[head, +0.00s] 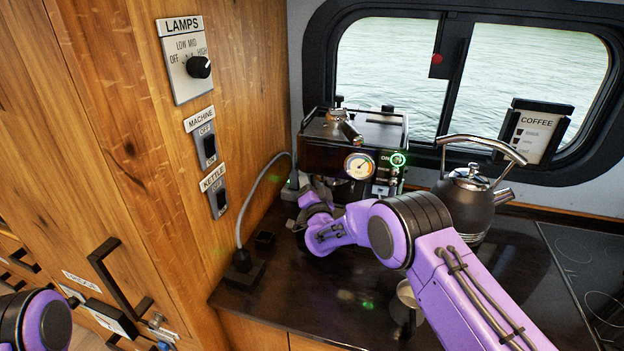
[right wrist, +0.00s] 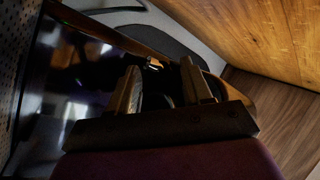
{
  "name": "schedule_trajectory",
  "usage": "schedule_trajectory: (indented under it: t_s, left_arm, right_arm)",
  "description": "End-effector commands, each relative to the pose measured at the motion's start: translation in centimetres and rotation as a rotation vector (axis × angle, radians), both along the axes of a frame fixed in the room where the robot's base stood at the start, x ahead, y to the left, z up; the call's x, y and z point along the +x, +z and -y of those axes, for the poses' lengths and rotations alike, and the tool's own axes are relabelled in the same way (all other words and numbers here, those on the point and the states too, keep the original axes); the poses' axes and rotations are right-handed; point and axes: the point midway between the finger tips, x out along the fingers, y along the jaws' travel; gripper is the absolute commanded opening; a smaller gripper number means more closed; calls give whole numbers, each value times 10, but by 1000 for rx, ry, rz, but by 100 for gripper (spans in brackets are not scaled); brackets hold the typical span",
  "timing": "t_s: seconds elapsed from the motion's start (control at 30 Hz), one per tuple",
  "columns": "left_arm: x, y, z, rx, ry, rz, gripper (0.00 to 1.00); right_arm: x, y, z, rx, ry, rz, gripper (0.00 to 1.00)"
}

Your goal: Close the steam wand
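The coffee machine (head: 330,160) stands at the back of the counter, with a round gauge and a green-lit button on its front. My right arm reaches in from the right, and my right gripper (head: 297,222) is low at the machine's left front corner. The steam wand cannot be made out; my arm hides that part of the machine. In the right wrist view my right gripper (right wrist: 163,88) has its two fingers apart, with dark space and a small shiny part beyond them. My left arm is at the lower left, and its fingers are unclear.
A black kettle (head: 466,205) stands right of the machine, and a metal cup (head: 406,302) sits near my right forearm. A cooktop (head: 590,265) lies at the far right. A wooden wall with switches rises close on the left. A grey cable (head: 243,205) runs to the counter.

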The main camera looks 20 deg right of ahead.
Motion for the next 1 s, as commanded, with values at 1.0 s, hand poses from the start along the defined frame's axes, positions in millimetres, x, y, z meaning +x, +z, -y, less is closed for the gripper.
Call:
schedule_trajectory:
  t_s: [1.0]
  left_arm:
    - [0, -39, 0, 0, 0, 0, 34]
  right_arm:
    - [-98, -31, -13, -1, -1, -1, 49]
